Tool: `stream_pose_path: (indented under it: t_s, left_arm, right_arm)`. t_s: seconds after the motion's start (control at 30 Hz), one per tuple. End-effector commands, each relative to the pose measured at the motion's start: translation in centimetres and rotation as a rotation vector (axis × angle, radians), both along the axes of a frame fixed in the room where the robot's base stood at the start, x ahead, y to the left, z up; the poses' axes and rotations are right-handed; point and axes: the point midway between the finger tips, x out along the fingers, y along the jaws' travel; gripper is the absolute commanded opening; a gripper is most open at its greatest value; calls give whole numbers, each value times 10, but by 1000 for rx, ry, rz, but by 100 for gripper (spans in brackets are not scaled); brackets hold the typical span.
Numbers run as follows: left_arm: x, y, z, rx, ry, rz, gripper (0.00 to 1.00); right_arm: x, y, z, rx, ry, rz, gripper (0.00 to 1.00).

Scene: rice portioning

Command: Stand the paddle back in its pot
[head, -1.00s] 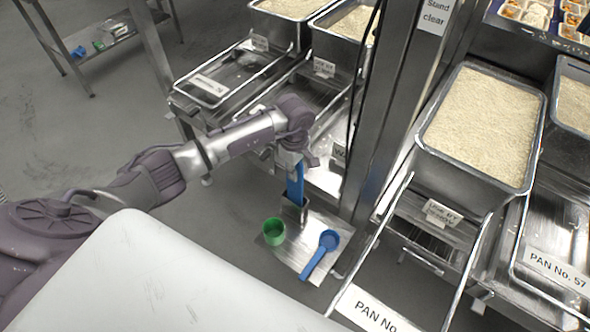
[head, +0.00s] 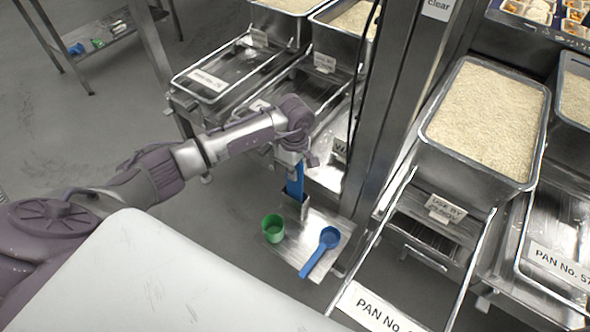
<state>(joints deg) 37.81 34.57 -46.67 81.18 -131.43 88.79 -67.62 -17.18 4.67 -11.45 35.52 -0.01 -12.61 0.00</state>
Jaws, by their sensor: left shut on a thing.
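The blue paddle (head: 295,184) hangs upright below my left gripper (head: 291,164), which is shut on its upper end. The paddle's lower end meets the small grey metal pot (head: 299,209) on the metal shelf and is hidden by its front wall. It looks to be inside the pot, but how deep I cannot tell. The gripper is above the pot, and my wrist hides part of its fingers. My right gripper is not in view.
A green cup (head: 273,228) and a blue scoop (head: 324,250) lie on the small shelf (head: 297,262) beside the pot. A steel post (head: 385,120) rises close to the right. Rice pans (head: 484,120) stand on racks at right and back.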

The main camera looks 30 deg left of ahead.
Motion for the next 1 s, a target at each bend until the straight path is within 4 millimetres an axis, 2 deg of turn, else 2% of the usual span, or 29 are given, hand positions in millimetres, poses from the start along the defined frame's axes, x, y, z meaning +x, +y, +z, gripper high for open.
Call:
stream_pose_path:
  t_s: [0.03, 0.2, 0.57, 0.67, 1.0]
  left_arm:
    - [0, 0, 0, 0, 0, 0, 13]
    - [0, 0, 0, 0, 0, 0, 41]
    - [0, 0, 5, 0, -1, 0, 41]
    - [1, 0, 17, -2, -4, -2, 41]
    - [0, 1, 87, 1, -4, -1, 41]
  right_arm:
    - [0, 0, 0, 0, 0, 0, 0]
    - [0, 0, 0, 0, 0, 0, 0]
    - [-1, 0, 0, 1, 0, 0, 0]
    - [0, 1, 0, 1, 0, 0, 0]
    - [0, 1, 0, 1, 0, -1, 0]
